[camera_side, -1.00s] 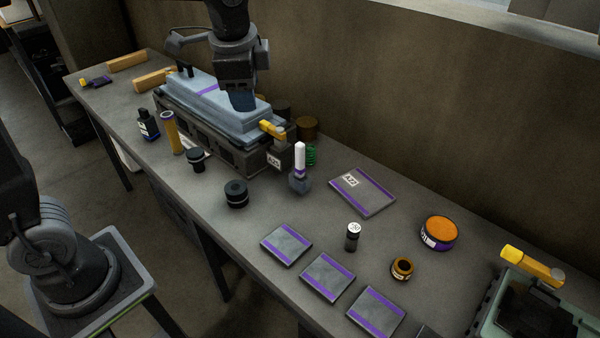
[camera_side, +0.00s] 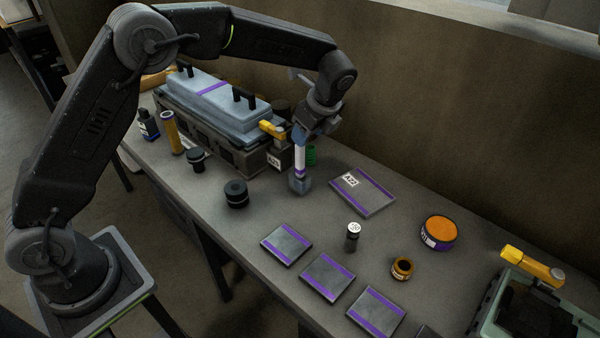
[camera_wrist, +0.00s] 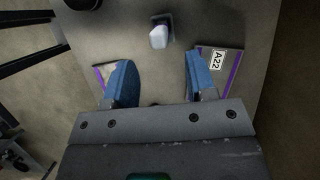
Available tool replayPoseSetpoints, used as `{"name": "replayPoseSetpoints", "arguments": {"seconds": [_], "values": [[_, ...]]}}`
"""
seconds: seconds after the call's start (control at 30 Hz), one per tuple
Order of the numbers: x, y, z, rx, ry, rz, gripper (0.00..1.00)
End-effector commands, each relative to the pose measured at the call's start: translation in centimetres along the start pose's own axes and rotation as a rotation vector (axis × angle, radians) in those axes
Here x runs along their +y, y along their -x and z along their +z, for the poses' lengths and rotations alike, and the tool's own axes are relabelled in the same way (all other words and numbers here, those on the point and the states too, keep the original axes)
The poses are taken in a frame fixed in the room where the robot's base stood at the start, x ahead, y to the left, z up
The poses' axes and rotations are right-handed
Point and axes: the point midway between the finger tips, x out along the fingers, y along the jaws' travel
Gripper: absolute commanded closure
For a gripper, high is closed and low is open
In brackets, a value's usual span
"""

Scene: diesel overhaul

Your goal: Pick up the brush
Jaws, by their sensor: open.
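The brush (camera_side: 299,160) appears to be the upright white handle with a purple band, standing in a small grey block (camera_side: 300,185) on the bench. In the wrist view its white top (camera_wrist: 158,38) shows beyond my fingertips, roughly midway between them sideways. My gripper (camera_side: 301,138) is at the top of the handle in the side view and overlaps it there. The wrist view shows the two blue fingers (camera_wrist: 160,80) wide apart with nothing between them. I cannot tell the exact height gap.
The engine block (camera_side: 215,105) with its blue-grey cover and a yellow-handled tool (camera_side: 272,130) stand close on the left. A plate marked A22 (camera_side: 350,200) lies to the right. A black ring part (camera_side: 236,194) sits front left.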

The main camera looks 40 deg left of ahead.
Motion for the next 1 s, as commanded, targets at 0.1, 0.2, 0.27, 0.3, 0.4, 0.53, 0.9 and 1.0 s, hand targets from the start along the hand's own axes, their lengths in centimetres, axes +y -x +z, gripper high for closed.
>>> {"name": "replayPoseSetpoints", "arguments": {"seconds": [0.1, 0.2, 0.27, 0.3, 0.4, 0.53, 0.9, 1.0], "values": [[0.0, -1.9, 0.1, -0.001, 0.001, 0.003, 0.49], [0.0, -2.6, 0.0, 0.0, 0.001, 0.0, 0.49], [0.0, -2.9, 0.0, 0.0, 0.001, 0.0, 0.49], [0.0, -3.1, 0.1, 0.0, 0.001, 0.001, 0.49], [0.1, -4.3, 0.1, -0.001, 0.0, 0.003, 0.49], [0.2, -6.3, 0.2, 0.0, 0.001, 0.004, 0.49], [0.1, -8.0, 0.2, 0.002, 0.002, -0.001, 0.49], [0.1, -8.0, 0.2, 0.002, 0.001, -0.001, 0.54]]}}
